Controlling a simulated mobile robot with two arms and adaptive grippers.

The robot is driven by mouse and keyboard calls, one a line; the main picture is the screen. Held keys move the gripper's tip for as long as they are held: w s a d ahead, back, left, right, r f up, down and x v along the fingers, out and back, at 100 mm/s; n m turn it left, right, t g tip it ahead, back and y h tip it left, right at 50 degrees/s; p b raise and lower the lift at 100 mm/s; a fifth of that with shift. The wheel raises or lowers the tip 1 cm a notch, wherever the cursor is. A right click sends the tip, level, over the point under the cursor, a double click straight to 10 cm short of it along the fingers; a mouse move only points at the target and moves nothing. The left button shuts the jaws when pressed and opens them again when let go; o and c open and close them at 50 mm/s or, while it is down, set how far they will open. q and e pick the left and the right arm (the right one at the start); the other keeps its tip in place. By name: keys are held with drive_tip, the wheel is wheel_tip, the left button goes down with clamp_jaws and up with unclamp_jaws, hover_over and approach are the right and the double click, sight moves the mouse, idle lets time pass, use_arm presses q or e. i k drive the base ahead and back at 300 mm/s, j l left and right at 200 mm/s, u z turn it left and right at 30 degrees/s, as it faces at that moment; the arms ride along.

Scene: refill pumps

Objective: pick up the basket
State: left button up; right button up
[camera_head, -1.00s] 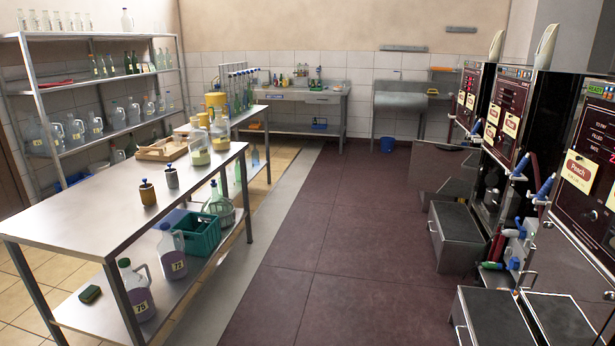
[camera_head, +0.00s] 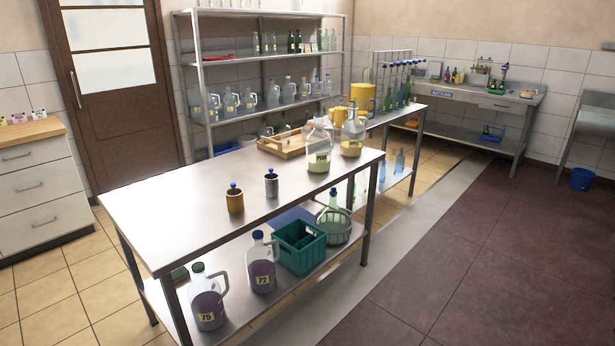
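A teal open-topped basket (camera_head: 299,250) sits on the lower shelf of the steel table, near its right end. Its inside is partly visible and dark; I cannot tell what it holds. A round bottle in a pale green woven casing (camera_head: 338,228) stands just behind it to the right. A jug labelled 73 (camera_head: 262,268) stands to its left, and a jug labelled 75 (camera_head: 208,306) stands farther left. Neither of my grippers is in view.
The steel tabletop (camera_head: 190,195) above the basket bears two small pump-topped cups, a wooden tray (camera_head: 283,143) and large jugs. A table leg (camera_head: 366,233) stands right of the basket. The dark red floor (camera_head: 480,250) at the right is clear.

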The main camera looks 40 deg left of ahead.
sight(271, 179)
drive_tip(key=i+u, duration=0.2)
drive_tip(key=i, duration=0.35)
drive_tip(key=i+l+u, duration=0.15)
drive_tip(key=i, duration=0.35)
drive_tip(key=i+l+u, duration=0.2)
drive_tip(key=i, duration=0.35)
drive_tip(key=j, duration=0.1)
